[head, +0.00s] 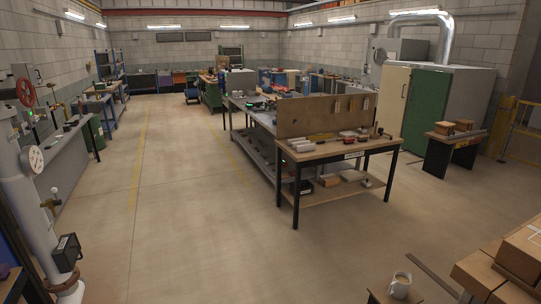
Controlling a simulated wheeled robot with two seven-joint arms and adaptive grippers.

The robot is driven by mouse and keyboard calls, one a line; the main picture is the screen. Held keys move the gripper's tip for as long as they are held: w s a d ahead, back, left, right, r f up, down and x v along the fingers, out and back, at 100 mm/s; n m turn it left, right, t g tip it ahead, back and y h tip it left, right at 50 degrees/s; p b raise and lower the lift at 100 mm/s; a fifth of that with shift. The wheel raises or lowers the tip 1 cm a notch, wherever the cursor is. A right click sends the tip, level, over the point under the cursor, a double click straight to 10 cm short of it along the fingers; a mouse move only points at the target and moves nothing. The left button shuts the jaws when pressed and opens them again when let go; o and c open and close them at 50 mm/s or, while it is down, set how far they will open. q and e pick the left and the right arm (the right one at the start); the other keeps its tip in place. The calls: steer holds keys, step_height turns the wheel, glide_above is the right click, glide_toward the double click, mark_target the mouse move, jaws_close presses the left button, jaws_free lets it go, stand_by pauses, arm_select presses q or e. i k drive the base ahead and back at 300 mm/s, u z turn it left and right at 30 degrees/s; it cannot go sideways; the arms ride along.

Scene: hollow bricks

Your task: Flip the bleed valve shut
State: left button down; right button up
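A thick pale grey standpipe (22,215) rises at the left edge. A small brass-coloured valve (47,204) sticks out from its right side, with a small pale knob (54,190) above it. This may be the bleed valve; its lever position is too small to tell. A round white gauge (36,160) faces out higher up the pipe, and a red handwheel (25,92) is above that. Neither of my grippers shows in the head view.
A dark box (67,252) sits low by the pipe. Open concrete floor (170,210) lies to its right. A wooden-topped workbench (335,150) stands mid-room. Cardboard boxes (525,255) and a mug (400,285) are at the lower right.

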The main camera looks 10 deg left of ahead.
mark_target(59, 202)
steer(key=z, duration=0.05)
steer(key=i, duration=2.3)
steer(key=u, duration=0.9)
steer(key=i, duration=1.25)
steer(key=u, duration=1.65)
steer(key=i, duration=0.7)
steer(key=u, duration=0.45)
